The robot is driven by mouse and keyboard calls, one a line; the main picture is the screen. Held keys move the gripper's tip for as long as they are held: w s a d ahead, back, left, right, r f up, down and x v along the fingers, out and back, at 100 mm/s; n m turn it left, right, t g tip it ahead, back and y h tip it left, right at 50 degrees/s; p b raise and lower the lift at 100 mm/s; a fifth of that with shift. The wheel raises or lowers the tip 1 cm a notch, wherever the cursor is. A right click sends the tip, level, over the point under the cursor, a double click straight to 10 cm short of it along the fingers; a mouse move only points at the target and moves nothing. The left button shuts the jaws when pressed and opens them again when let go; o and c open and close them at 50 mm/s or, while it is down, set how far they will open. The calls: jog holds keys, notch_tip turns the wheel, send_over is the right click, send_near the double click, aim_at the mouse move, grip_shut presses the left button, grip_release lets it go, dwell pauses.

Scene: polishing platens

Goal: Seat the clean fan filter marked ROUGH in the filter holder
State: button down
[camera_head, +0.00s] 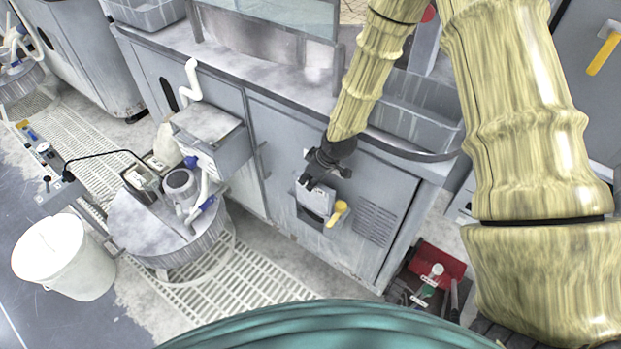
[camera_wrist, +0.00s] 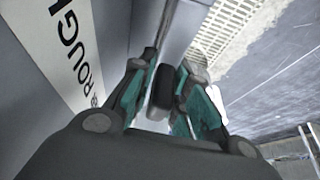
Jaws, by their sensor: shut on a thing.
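My gripper (camera_head: 312,183) is at the front of the grey cabinet, pointing down. It is shut on the top of a pale, flat filter (camera_head: 317,201). The filter is upright at the filter holder (camera_head: 328,226), a small grey frame on the cabinet front with a yellow knob (camera_head: 339,211) at its right. I cannot tell how deep the filter is in the holder. In the wrist view the gripper (camera_wrist: 165,105) has a dark rounded piece (camera_wrist: 161,86) between its fingers. A white label (camera_wrist: 72,48) reading ROUGH is on the panel at left. The filter's own marking is hidden.
A grey round drum (camera_head: 140,232) with a cup and bottles on top stands left of the holder. A white bucket (camera_head: 68,262) is further left. A red box of tools (camera_head: 436,268) is on the floor at right. Floor grating (camera_head: 245,285) lies clear before the cabinet.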

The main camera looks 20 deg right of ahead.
aim_at(318, 186)
jog(key=shift+f+b, duration=1.8)
jog(key=shift+f, duration=1.55)
jog(key=c, duration=1.3)
grip_release()
jog(key=shift+d+r, duration=0.1)
jog(key=shift+r, duration=0.4)
jog(key=v, duration=0.5)
jog(key=shift+s, duration=0.1)
jog(key=shift+v, duration=1.05)
jog(key=shift+s, duration=0.1)
